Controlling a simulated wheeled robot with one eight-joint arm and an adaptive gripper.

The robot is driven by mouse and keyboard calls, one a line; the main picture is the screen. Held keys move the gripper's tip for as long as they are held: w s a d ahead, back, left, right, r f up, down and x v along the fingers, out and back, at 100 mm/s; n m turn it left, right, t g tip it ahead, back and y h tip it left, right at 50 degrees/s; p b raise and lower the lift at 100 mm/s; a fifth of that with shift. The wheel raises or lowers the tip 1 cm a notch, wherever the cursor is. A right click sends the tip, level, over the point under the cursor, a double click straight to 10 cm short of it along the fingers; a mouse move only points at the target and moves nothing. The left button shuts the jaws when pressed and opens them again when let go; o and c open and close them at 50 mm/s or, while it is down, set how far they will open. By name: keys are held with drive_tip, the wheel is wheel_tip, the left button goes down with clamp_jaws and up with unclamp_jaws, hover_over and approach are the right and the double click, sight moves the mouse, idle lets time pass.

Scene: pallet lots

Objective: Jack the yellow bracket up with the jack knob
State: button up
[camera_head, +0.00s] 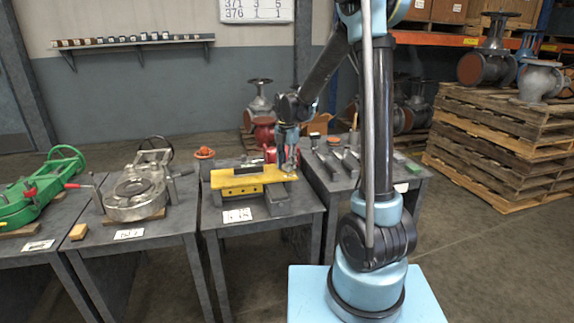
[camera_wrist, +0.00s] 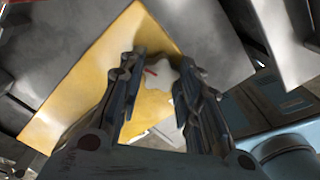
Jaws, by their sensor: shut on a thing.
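In the wrist view the bracket (camera_wrist: 95,75) shows as a broad yellow plate under my fingers. My gripper (camera_head: 288,166) points down at the bracket's right end. In the wrist view my gripper (camera_wrist: 165,68) has its two fingers on either side of the pale, lobed jack knob (camera_wrist: 182,92) and is shut on it. What lies under the bracket at that end is mostly hidden in the head view.
The middle table (camera_head: 262,210) carries a numbered card (camera_head: 237,215). The left table holds a round grey valve part (camera_head: 135,197); a green valve (camera_head: 30,195) is farther left. Tools lie on the right table (camera_head: 385,185). Stacked pallets (camera_head: 490,140) stand at the right.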

drive_tip(key=m, duration=0.4)
drive_tip(key=shift+w+a+m, duration=0.1)
drive_tip(key=shift+m, duration=0.3)
drive_tip(key=m, duration=0.3)
drive_tip(key=shift+m, duration=0.3)
drive_tip(key=m, duration=0.4)
drive_tip(key=shift+w, duration=0.1)
drive_tip(key=m, duration=0.4)
drive_tip(key=shift+w, duration=0.1)
drive_tip(key=m, duration=0.4)
drive_tip(key=shift+m, duration=0.3)
drive_tip(key=m, duration=0.3)
drive_tip(key=shift+m, duration=0.4)
drive_tip(key=m, duration=0.9)
drive_tip(key=shift+d, duration=0.2)
drive_tip(key=m, duration=1)
drive_tip(key=shift+m, duration=0.4)
drive_tip(key=m, duration=0.9)
drive_tip(key=shift+m, duration=0.3)
